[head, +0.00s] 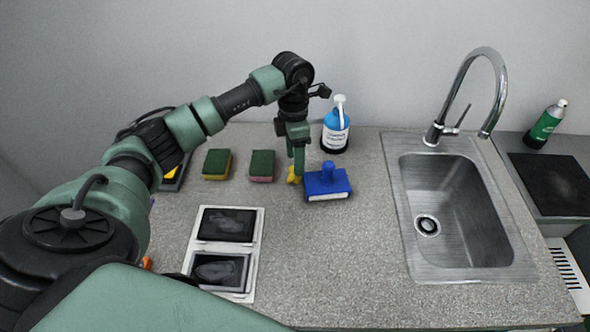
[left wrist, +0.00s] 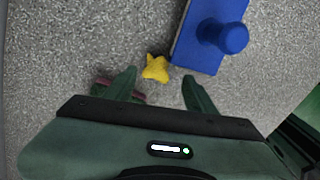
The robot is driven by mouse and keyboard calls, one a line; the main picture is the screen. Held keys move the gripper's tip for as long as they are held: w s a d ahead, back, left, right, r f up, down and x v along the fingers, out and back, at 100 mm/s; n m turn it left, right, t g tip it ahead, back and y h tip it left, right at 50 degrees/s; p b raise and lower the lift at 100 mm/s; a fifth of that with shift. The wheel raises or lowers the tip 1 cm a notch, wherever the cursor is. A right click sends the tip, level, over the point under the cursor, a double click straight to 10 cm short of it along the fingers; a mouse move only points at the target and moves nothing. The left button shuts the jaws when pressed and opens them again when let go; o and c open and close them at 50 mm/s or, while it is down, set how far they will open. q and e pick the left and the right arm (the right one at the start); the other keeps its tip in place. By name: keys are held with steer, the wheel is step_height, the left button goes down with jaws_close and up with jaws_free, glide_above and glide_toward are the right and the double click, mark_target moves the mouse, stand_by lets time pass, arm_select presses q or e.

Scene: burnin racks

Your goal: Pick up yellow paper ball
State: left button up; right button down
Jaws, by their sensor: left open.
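The yellow paper ball (head: 294,175) is a small crumpled lump on the grey counter, just left of a blue block with a knob handle (head: 327,181). My left gripper (head: 297,172) points down over it and partly hides it in the head view. In the left wrist view the ball (left wrist: 156,68) lies just beyond the fingertips, between their lines, and the open left gripper (left wrist: 160,75) is empty. The blue block (left wrist: 205,45) is close to the ball's right there, near the right finger. My right gripper is not in view.
Two green-topped sponges (head: 217,163) (head: 261,165) lie left of the ball. A blue-and-white bottle (head: 335,128) stands behind the blue block. A white-framed tray (head: 198,240) is at front left, and a steel sink (head: 460,205) is right. The front middle counter is clear.

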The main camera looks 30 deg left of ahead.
arm_select(q)
step_height(320, 180, down, 5)
steer(key=shift+s+r+p, duration=0.15)
steer(key=shift+r+p, duration=0.05)
steer(key=shift+p, duration=0.9)
steer(key=shift+f, duration=0.3)
steer(key=c, duration=1.1)
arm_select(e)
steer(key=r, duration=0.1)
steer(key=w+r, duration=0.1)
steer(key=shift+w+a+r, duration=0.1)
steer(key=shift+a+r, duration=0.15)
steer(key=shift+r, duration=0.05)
